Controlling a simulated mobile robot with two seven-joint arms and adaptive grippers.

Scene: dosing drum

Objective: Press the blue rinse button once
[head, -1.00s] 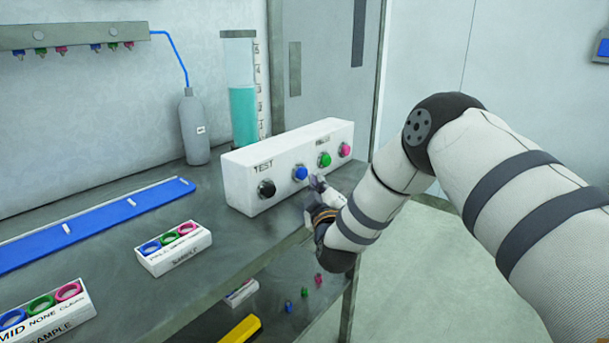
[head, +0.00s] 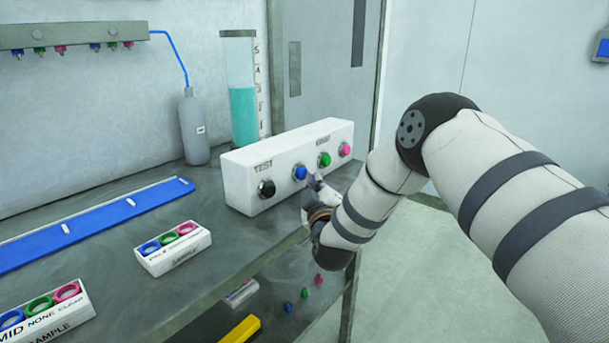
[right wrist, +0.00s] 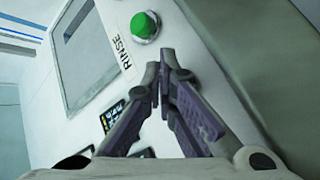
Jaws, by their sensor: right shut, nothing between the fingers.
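A white button box (head: 240,192) stands on the bench, with black, blue, green and pink buttons in a row. The blue button (head: 300,173) is second from the left. My right gripper (head: 315,180) is shut and empty, just in front of the box, slightly right of and below the blue button. I cannot tell whether it touches. In the right wrist view, the shut fingertips (right wrist: 164,62) point toward a white face with a green button (right wrist: 145,25) and a "RINSE" label (right wrist: 124,52) beside it. No blue button shows there. My left gripper is out of view.
Left of the box are a small sample block (head: 175,254), a blue strip (head: 95,220) and a grey bottle (head: 195,130). A cylinder of teal liquid (head: 243,105) stands behind. A lower shelf holds a yellow item (head: 240,330). Open floor lies right of the bench.

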